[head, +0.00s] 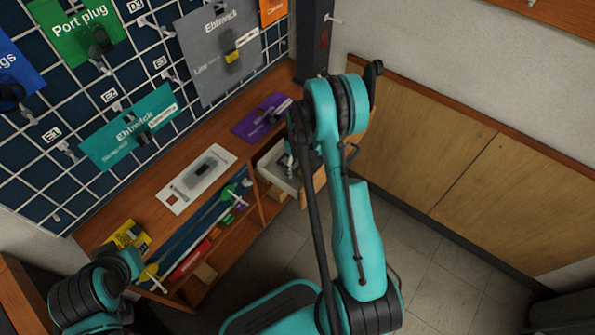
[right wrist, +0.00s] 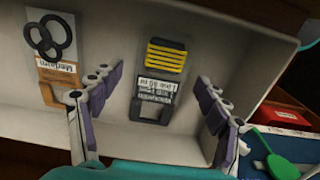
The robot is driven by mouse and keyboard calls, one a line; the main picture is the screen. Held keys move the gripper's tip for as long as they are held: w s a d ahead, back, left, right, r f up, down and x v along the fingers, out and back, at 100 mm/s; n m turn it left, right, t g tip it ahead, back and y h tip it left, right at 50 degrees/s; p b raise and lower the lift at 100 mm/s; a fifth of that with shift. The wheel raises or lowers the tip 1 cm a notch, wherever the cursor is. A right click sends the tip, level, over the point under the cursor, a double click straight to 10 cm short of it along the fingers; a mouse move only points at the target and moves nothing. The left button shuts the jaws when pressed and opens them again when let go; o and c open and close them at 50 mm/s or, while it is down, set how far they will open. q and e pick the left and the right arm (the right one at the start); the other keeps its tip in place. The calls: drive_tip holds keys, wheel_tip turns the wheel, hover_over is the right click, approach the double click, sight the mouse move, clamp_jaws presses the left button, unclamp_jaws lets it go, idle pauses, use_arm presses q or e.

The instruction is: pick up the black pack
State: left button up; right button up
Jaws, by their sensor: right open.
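The black pack (right wrist: 160,75) lies in a light grey tray (right wrist: 215,30). It is a dark card with yellow bars at its upper end and a white label with dark print below. My right gripper (right wrist: 158,84) is open, with one finger on each side of the pack in the right wrist view. I cannot tell how far the fingertips are above it, and no contact shows. In the head view the right gripper (head: 289,160) is small and partly hidden by my arm, over the grey tray (head: 273,172). My left gripper is out of view.
A pack with black rings (right wrist: 52,40) lies left of the black pack in the tray. A red box (right wrist: 295,118) and a green item (right wrist: 280,165) are outside the tray's right wall. A pegboard (head: 60,130) stands behind the wooden shelf (head: 235,158).

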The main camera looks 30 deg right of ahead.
sight(298, 166)
drive_tip(key=shift+c, duration=1.3)
drive_tip(key=c, duration=1)
drive_tip(key=shift+c, duration=0.2)
wheel_tip(298, 166, up, 10)
drive_tip(key=p, duration=0.4)
